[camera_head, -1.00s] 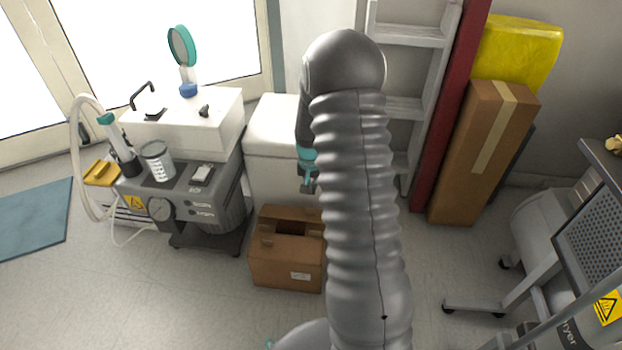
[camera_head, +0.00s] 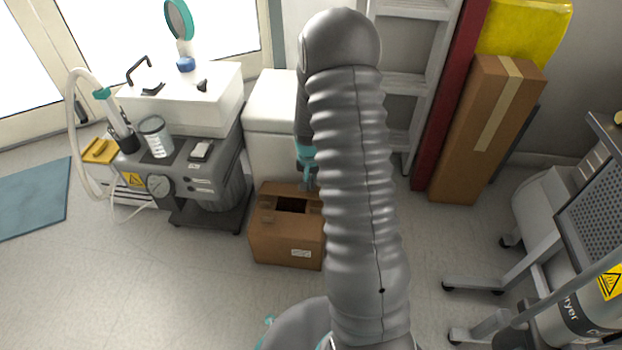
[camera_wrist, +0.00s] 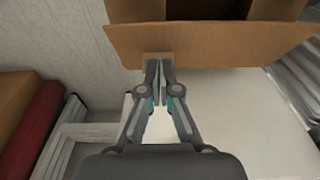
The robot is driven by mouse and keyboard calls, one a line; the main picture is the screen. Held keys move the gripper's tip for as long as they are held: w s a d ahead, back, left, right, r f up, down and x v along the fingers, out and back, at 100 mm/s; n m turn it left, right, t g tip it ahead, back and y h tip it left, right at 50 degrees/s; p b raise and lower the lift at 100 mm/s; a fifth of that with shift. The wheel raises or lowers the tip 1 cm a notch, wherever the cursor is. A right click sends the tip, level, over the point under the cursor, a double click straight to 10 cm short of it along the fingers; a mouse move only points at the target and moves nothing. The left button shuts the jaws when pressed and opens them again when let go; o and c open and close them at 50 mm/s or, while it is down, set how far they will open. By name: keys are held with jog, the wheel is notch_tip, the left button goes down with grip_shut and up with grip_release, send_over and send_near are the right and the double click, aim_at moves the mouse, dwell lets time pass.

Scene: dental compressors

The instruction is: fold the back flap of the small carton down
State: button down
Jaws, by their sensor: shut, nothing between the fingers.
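The small carton (camera_head: 284,246) is brown and stands on the floor left of my arm in the head view, with a dark opening in its top. Its back flap (camera_head: 283,190) is raised at the rear edge, on the side of the white cabinet. The right part of the carton is hidden by my arm. In the wrist view the back flap (camera_wrist: 225,45) spans the top as a wide brown panel. My gripper (camera_wrist: 159,64) is shut and empty, its fingertips over the flap's outer edge; I cannot tell whether they touch. The gripper (camera_head: 307,183) is partly hidden in the head view.
A white cabinet (camera_head: 270,128) stands close behind the carton. A grey compressor unit (camera_head: 190,185) is on the left. A ladder (camera_head: 405,85), a red post and a tall brown box (camera_head: 480,135) stand right of my arm. The floor in front of the carton is clear.

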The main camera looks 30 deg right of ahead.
jog(key=shift+s+a+f+b, duration=0.55)
jog(key=shift+s+f+b, duration=0.2)
jog(key=shift+f+b, duration=0.15)
jog(key=shift+r, duration=0.15)
jog(key=shift+w+d+r+p, duration=0.3)
jog(key=shift+w+d, duration=0.15)
jog(key=shift+w, duration=0.2)
jog(key=shift+r+p, duration=0.3)
jog(key=shift+r, duration=0.1)
notch_tip(320, 180, up, 4)
jog(key=shift+s+a+r+p, duration=0.1)
jog(key=shift+r+p, duration=0.05)
jog(key=shift+p, duration=1)
jog(key=s+a+r, duration=0.2)
jog(key=s+r, duration=0.2)
jog(key=r, duration=0.3)
jog(key=shift+a+r+p, duration=0.25)
jog(key=shift+a+p, duration=0.1)
